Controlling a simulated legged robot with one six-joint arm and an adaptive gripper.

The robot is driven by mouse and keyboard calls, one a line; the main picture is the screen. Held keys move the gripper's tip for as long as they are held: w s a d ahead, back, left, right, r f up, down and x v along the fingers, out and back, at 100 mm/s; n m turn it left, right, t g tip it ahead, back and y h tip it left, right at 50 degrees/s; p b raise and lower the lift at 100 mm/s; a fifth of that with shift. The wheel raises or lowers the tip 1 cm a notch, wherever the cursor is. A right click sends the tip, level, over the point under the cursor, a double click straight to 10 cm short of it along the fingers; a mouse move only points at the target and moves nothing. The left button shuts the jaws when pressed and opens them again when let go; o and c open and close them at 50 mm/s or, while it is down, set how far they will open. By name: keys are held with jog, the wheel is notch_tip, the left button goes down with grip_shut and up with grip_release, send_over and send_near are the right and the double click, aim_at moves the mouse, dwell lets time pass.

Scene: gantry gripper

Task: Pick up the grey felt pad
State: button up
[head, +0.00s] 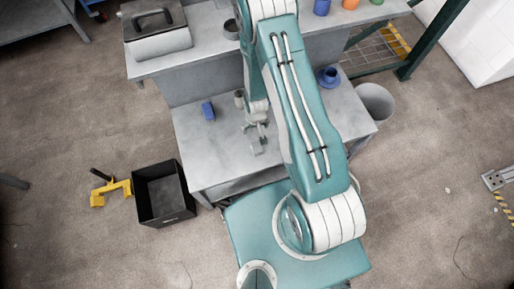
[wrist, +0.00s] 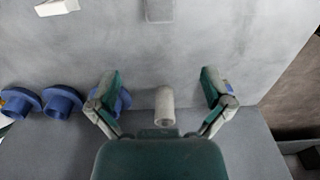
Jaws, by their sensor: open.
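A small flat grey piece (wrist: 159,10), which looks like the grey felt pad, lies on the grey table at the top edge of the wrist view and is partly cut off. My gripper (wrist: 162,80) is open in the wrist view, with its two green-grey fingers spread wide and nothing held between them. The piece is beyond the fingertips, near the middle line between them. In the head view my gripper (head: 257,143) hangs over the lower table; I cannot clearly separate the pad from the fingers there.
A pale grey cylinder (wrist: 165,104) stands between the finger bases in the wrist view. Several blue cup-like items (wrist: 62,101) are at left. A blue block (head: 208,110) sits on the lower table (head: 200,150). A black bin (head: 164,193) stands on the floor.

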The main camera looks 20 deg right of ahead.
send_over(257, 147)
notch_tip(257, 147, down, 4)
jog(key=shift+s+f, duration=0.15)
notch_tip(257, 147, down, 10)
jog(key=shift+f, duration=0.2)
jog(key=shift+c, duration=0.3)
jog(key=c, duration=1)
